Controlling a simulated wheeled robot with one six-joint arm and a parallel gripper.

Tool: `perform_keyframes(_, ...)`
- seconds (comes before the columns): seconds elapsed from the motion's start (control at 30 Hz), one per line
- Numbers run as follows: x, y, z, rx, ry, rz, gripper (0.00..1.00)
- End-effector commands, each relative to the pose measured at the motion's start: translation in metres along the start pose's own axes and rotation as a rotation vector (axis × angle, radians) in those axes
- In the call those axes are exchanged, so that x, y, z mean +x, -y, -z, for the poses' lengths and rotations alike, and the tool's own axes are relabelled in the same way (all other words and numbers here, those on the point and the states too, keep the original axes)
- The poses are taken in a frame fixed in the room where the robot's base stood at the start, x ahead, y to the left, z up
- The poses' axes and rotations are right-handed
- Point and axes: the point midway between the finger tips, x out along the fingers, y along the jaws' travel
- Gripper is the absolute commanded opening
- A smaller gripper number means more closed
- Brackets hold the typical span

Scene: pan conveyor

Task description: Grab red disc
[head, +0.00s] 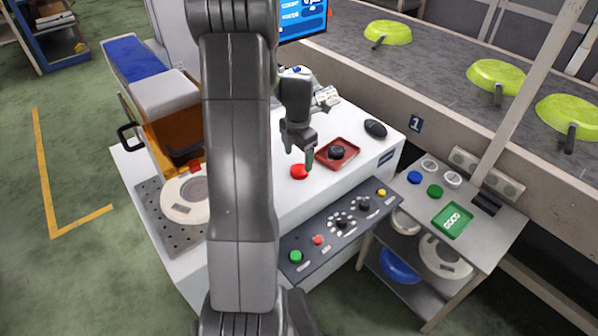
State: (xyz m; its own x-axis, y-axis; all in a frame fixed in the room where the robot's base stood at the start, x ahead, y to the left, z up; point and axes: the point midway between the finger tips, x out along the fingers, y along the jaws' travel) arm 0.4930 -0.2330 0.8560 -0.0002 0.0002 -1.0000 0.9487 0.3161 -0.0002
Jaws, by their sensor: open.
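The red disc (300,172) lies flat on the white tabletop, left of a dark red tray. My gripper (308,160) points down just above the disc, at its upper right edge in the head view. The jaws are open, and no object shows between them. I cannot tell from this view whether a fingertip touches the disc. My arm covers part of the table to the left of the disc.
A red tray (349,144) with a black knob (336,153) sits close to the right. A black mouse (375,128) lies beyond it. A sloped control panel (335,232) runs along the front edge. An orange machine (178,135) stands at left.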

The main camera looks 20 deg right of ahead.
Motion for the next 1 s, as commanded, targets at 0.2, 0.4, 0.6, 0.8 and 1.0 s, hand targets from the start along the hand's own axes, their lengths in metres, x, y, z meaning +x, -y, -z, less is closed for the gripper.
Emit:
perform_keyframes(0.2, 0.022, -0.001, -0.004, 0.001, -0.002, 0.003, 0.75)
perform_keyframes(0.4, 0.047, -0.002, -0.007, 0.0, -0.002, 0.002, 0.75)
perform_keyframes(0.6, 0.053, -0.002, -0.007, 0.0, 0.0, 0.0, 0.75)
perform_keyframes(0.8, 0.053, -0.003, -0.007, 0.0, 0.0, 0.0, 0.59)
perform_keyframes(1.0, 0.052, -0.003, -0.007, 0.0, 0.0, 0.0, 0.24)
